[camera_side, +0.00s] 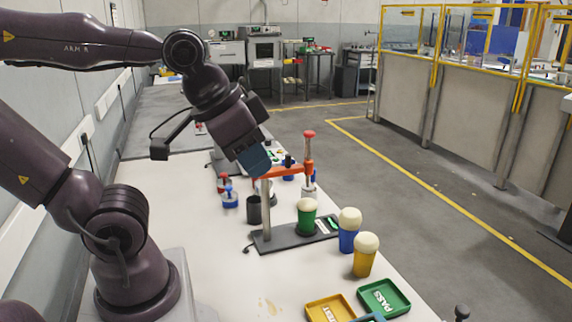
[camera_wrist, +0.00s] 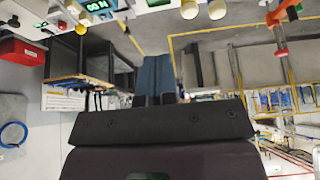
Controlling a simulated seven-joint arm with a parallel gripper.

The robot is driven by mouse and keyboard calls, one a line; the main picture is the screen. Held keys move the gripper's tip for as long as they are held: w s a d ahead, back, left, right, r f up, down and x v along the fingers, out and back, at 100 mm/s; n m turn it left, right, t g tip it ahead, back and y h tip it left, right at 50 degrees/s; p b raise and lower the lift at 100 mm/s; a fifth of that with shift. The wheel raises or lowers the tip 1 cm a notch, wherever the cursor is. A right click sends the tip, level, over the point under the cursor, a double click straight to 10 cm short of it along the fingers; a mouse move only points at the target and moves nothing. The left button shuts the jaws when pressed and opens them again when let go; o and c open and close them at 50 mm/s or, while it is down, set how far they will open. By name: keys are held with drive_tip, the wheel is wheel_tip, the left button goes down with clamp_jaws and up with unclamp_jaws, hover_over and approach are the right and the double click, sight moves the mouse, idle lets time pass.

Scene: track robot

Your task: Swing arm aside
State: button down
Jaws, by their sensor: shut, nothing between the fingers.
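The swing arm (camera_side: 286,172) is an orange bar on top of a pale upright post (camera_side: 266,211). At its far end stands an orange upright piece with a red knob (camera_side: 309,134). In the wrist view an orange part with a red knob (camera_wrist: 282,53) shows at the upper right, clear of my fingers. My gripper (camera_side: 258,168) has blue fingers, shut and empty. In the side view they overlap the post end of the bar; I cannot tell whether they touch it. The shut fingers also show in the wrist view (camera_wrist: 157,77).
A green cup (camera_side: 306,220) with a cream top stands on the dark base (camera_side: 275,240). A blue cup (camera_side: 347,241) and a yellow cup (camera_side: 361,264) stand to its right. A green tray (camera_side: 402,299) and a yellow tray (camera_side: 312,312) lie in front. A black cup (camera_side: 254,210) stands behind the post.

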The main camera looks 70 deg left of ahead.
drive_tip(key=c, duration=1.8)
unclamp_jaws()
drive_tip(key=shift+c, duration=0.2)
drive_tip(key=o, duration=0.4)
drive_tip(key=shift+a, duration=0.1)
drive_tip(key=shift+c, duration=0.2)
drive_tip(key=o, duration=0.4)
drive_tip(key=shift+w+a+f+n+g, duration=0.55)
drive_tip(key=shift+w+a+f, duration=0.2)
drive_tip(key=shift+a, duration=0.15)
drive_tip(key=n+g, duration=0.5)
drive_tip(key=n, duration=3)
hover_over(288, 155)
drive_tip(key=shift+t, duration=0.25)
wheel_tip(288, 155, down, 12)
drive_tip(key=shift+a+r, duration=0.1)
drive_tip(key=shift+r, duration=0.1)
